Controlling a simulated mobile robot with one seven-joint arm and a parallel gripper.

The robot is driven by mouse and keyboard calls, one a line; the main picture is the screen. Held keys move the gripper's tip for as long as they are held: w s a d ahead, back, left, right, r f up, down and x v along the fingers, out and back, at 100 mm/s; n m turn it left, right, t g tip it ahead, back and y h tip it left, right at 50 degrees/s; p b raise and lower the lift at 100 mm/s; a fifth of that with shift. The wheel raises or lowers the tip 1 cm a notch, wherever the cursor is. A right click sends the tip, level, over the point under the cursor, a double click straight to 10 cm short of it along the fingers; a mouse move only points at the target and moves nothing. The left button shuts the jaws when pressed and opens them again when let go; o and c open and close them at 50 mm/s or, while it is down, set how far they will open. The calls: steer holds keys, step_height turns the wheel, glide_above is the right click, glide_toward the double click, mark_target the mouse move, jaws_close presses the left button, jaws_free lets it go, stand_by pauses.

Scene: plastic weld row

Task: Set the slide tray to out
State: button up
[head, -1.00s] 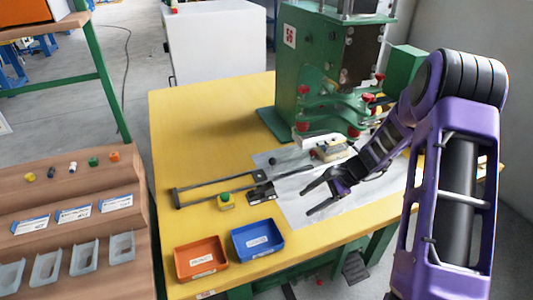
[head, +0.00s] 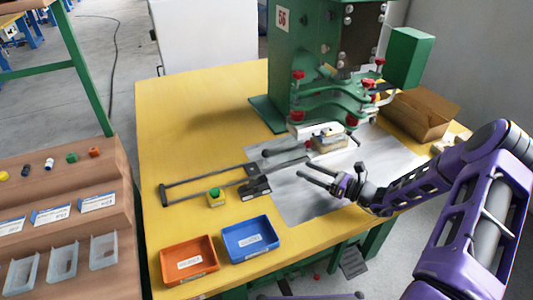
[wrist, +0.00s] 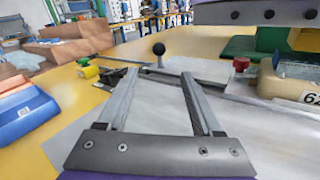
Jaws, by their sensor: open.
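The slide tray (head: 331,144), carrying a beige block-like fixture, sits under the green press head at the right end of its rails (head: 215,179). A black ball knob (head: 266,153) stands to the left of the tray; it also shows in the wrist view (wrist: 158,50), straight ahead beyond the fingertips. The fixture, with a number label, is at the right edge of the wrist view (wrist: 290,85). My gripper (head: 302,171) is open and empty, over the grey sheet, in front of the rails and apart from the knob. Its fingers (wrist: 160,73) point toward the knob.
The green press (head: 315,60) stands behind the tray. A green button on a yellow box (head: 216,197) is in front of the rails. An orange bin (head: 188,278) and a blue bin (head: 250,257) stand at the front left. A cardboard box (head: 420,113) is at the right.

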mark_target(266, 153)
steer(key=b+x, duration=0.1)
steer(key=x, duration=1.5)
steer(key=shift+s, duration=0.1)
jaws_close()
stand_by(0.7)
